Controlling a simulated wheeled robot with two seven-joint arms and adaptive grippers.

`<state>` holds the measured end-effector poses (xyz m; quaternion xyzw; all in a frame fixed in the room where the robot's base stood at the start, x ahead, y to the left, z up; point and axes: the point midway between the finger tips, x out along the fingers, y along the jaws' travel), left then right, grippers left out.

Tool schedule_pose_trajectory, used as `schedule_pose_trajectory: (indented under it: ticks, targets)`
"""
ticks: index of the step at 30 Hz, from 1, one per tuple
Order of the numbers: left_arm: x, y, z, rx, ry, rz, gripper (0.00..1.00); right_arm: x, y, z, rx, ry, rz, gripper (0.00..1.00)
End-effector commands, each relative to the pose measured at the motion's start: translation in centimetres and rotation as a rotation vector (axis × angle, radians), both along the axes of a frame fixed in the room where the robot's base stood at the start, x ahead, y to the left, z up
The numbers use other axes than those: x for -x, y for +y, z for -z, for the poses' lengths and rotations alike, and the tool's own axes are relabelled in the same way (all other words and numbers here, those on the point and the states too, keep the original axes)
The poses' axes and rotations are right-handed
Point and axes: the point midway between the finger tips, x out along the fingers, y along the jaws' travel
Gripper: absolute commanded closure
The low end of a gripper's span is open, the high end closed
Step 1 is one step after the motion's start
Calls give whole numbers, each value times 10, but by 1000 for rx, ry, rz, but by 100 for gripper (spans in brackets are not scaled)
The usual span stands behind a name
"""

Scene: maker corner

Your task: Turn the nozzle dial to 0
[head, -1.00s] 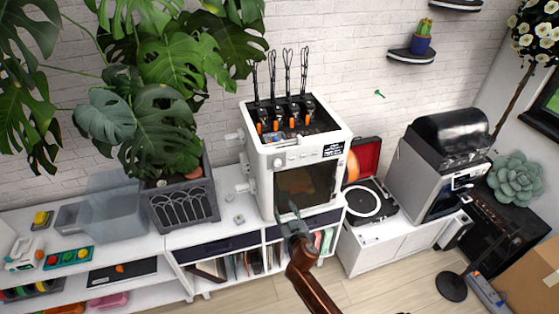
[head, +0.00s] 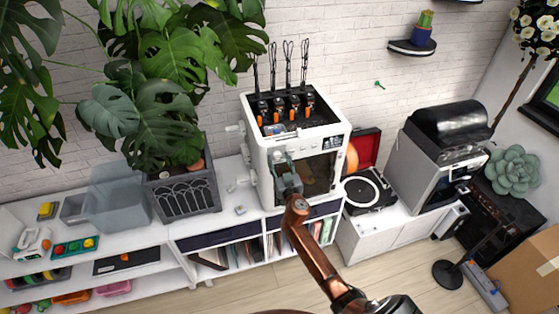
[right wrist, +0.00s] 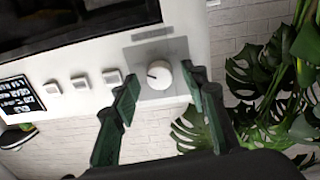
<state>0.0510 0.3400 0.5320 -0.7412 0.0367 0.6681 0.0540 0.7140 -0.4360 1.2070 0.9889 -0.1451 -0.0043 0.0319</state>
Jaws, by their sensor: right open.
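The nozzle dial (right wrist: 159,74) is a round white knob on a grey plate on the printer's white front. A short dark mark shows on the left part of its face in the right wrist view; no numbers are readable. The white 3D printer (head: 262,142) stands on the low white shelf unit. My right gripper (right wrist: 160,76) is open, its green fingertips on either side of the dial with gaps to it. My left gripper is out of view.
Square white buttons (right wrist: 111,77) and a dark label (right wrist: 19,98) are beside the dial. The printer's dark window (right wrist: 60,20) is close by. A potted monstera (head: 184,192) stands left of the printer, and a record player (head: 368,194) is to its right.

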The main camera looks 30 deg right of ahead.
Motion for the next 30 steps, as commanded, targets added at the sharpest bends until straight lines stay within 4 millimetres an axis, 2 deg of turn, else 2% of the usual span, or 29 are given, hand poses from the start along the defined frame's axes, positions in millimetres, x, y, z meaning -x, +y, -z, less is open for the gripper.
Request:
schedule_pose_trajectory:
  ticks: [7,24,30]
  targets:
    - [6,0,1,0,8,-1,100,-1,-1,0,1,1,0,59]
    - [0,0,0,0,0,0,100,0,-1,0,1,1,1,98]
    - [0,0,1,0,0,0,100,0,-1,1,8,2,1,100]
